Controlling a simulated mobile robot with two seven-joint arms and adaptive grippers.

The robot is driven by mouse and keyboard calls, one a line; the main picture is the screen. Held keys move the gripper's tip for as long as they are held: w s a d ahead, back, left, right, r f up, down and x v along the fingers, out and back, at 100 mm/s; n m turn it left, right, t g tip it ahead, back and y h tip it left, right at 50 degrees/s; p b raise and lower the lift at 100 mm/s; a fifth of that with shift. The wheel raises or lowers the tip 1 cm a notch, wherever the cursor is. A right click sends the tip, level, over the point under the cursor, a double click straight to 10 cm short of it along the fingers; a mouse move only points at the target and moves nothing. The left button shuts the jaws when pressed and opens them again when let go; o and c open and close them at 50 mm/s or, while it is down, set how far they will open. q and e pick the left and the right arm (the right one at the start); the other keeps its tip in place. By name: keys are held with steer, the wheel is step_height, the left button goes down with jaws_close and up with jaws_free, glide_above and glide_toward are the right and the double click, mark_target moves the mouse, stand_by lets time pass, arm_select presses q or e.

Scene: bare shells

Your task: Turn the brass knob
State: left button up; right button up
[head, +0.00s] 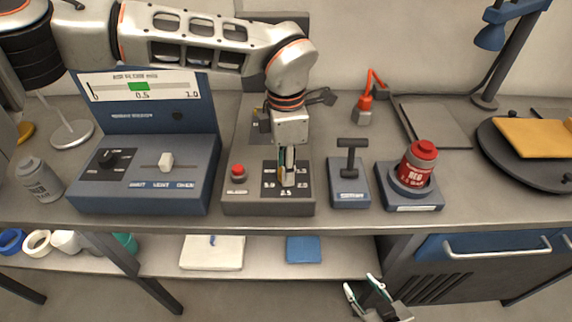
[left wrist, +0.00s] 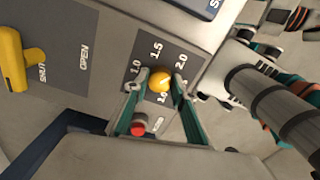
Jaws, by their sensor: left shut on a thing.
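The brass knob (left wrist: 159,82) sits on a dark dial plate of a grey box (head: 235,209), with numbers such as 1.0, 1.5 and 2.0 around it. My left gripper (head: 287,182) points down over this plate. In the left wrist view its two green fingers (left wrist: 160,86) are closed against opposite sides of the knob. In the head view the fingers largely hide the knob. Which number the knob points at cannot be told. My right gripper (head: 361,288) is low in front of the bench, empty, with its fingers apart.
A red button (head: 237,170) is close left of the dial. A yellow lever (left wrist: 12,60) marked open and shut is on the box. A blue console (head: 140,190) with a gauge stands left. A T-handle block (head: 348,190) and a red jar (head: 419,160) stand right.

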arm_select(q)
steer(key=m+p, duration=0.1)
steer(key=m, duration=0.4)
steer(key=shift+r+m, duration=0.1)
steer(key=shift+m, duration=0.2)
steer(key=m+p, duration=0.1)
steer(key=m, duration=0.2)
steer(key=shift+m, duration=1.2)
steer(key=shift+p, duration=0.3)
steer(key=o, duration=1.1)
step_height(320, 180, up, 12)
steer(key=shift+f, duration=0.1)
